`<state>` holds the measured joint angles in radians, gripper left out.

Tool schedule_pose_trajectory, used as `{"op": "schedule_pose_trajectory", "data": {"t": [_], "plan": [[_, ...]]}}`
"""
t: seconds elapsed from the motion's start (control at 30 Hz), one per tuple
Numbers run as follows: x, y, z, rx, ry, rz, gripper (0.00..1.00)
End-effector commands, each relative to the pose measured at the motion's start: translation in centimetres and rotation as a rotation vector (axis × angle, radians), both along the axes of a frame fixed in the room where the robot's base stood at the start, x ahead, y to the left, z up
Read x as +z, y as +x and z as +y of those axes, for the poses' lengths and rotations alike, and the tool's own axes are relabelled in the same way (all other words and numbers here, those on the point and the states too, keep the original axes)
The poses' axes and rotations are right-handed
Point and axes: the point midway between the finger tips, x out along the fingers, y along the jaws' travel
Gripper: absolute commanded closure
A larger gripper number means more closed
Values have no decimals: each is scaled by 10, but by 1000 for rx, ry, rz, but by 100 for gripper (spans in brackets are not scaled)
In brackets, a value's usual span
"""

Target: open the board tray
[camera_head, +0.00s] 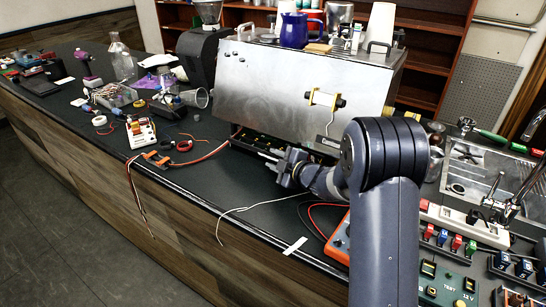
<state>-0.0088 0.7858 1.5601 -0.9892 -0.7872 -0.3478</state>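The board tray (240,141) is a dark, shallow tray low in the front of the steel brewer (300,85). Small coloured parts show inside it, and it seems to stand at least partly out from the body. My gripper (267,160) is at the tray's front edge, over the counter, with its fingers pointing left toward the tray. The fingers are small and overlap the dark tray front, so I cannot tell their gap or whether they touch it. My arm hides the right end of the tray and the brewer's lower right.
Orange clamps (157,158), a white terminal block (141,132) and loose cables lie left of the tray. A white wire (250,207) crosses the counter in front. A sink (485,175) and a power strip (465,226) are at right. The front counter strip is mostly clear.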

Motion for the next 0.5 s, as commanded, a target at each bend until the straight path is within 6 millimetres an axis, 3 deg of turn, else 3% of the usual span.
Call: {"op": "schedule_pose_trajectory", "data": {"t": [0.43, 0.5], "plan": [[-3, 9, 7, 0, -1, 1, 69], [-3, 9, 7, 0, -1, 1, 74]]}}
